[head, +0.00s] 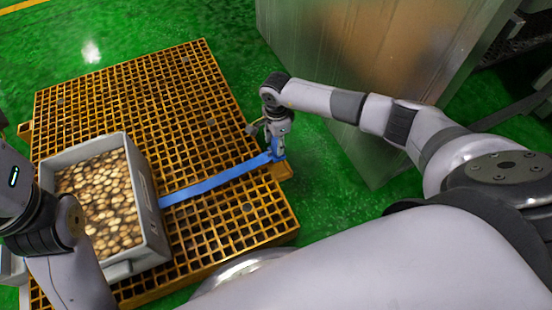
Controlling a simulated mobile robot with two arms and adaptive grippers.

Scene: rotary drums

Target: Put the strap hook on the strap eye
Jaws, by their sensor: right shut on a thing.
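A blue strap (215,184) runs from the right side of the grey crate across the orange grating to the grating's right edge. My right gripper (278,152) points down at that edge and is shut on the strap's far end, where the strap hook is; the fingers mostly hide the hook. An orange tab (283,173) sticks out from the grating's edge just below the gripper. The strap eye cannot be made out clearly, nor whether the hook touches it. My left arm shows at the left, but its gripper is out of view.
The grey crate (152,200), full of round brown pieces (98,200), stands on the left part of the orange grating (150,90). A large metal-sided cabinet (340,60) stands behind my right arm. Green floor (325,195) is clear right of the grating.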

